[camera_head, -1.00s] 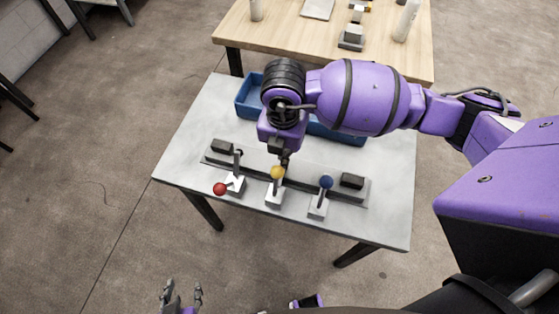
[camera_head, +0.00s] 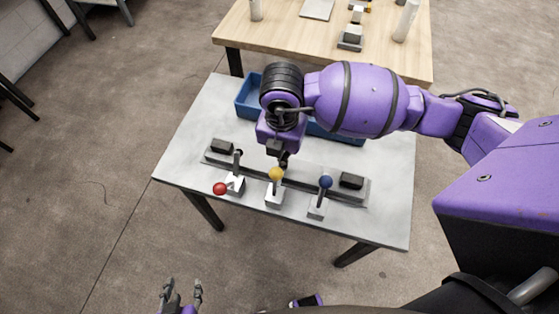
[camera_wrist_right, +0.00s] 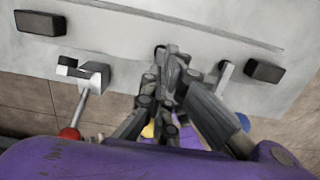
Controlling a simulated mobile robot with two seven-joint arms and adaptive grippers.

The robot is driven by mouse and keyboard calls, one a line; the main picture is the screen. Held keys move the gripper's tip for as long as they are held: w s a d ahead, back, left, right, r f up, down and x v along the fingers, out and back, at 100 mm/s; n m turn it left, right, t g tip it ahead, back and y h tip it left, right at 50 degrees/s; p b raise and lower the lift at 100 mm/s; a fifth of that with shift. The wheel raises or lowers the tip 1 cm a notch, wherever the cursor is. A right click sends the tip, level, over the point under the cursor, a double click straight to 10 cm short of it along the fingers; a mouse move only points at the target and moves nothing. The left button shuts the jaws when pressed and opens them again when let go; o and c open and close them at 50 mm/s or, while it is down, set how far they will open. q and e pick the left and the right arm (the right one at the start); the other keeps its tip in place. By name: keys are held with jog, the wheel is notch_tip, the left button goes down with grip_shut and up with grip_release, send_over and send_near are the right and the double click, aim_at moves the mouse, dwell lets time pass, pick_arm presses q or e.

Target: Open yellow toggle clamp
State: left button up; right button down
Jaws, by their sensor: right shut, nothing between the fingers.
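The yellow toggle clamp (camera_head: 275,197) stands in the middle of a row of three on the grey table. Its lever with the yellow ball (camera_head: 276,174) stands roughly upright. My right gripper (camera_head: 283,161) is shut and empty, pointing down just behind the yellow ball; whether they touch I cannot tell. In the right wrist view the closed fingers (camera_wrist_right: 168,85) hide most of the clamp, and only a bit of the yellow ball (camera_wrist_right: 148,131) shows. My left gripper (camera_head: 182,292) is open and empty at the bottom edge, away from the table.
The red-ball clamp (camera_head: 235,185) is to the left, its lever tipped to the front. The blue-ball clamp (camera_head: 317,207) is to the right, its lever upright. Dark blocks (camera_head: 222,146) sit near the bar's ends. A blue bin (camera_head: 246,98) lies behind my right arm.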

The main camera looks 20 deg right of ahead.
jog(key=shift+s+a+f+p, duration=0.1)
jog(key=shift+s+a+p, duration=0.15)
jog(key=shift+s+a, duration=0.3)
jog(key=shift+s+a+r+p, duration=0.1)
jog(key=shift+s+a+p, duration=0.15)
jog(key=shift+s, duration=0.45)
jog(key=shift+s+a+f+p, duration=0.1)
jog(key=shift+s+a+p, duration=0.1)
jog(key=shift+s+a, duration=0.4)
jog(key=shift+r+p, duration=0.6)
jog(key=shift+r, duration=0.45)
notch_tip(320, 180, up, 7)
jog(key=p, duration=0.3)
send_over(277, 168)
jog(key=shift+w+d+f, duration=0.1)
jog(key=shift+w+d, duration=0.05)
jog(key=shift+w, duration=0.15)
pick_arm(q)
jog(key=w+r+t, duration=0.2)
jog(key=w+r, duration=0.6)
jog(key=r, duration=0.2)
jog(key=shift+r, duration=0.35)
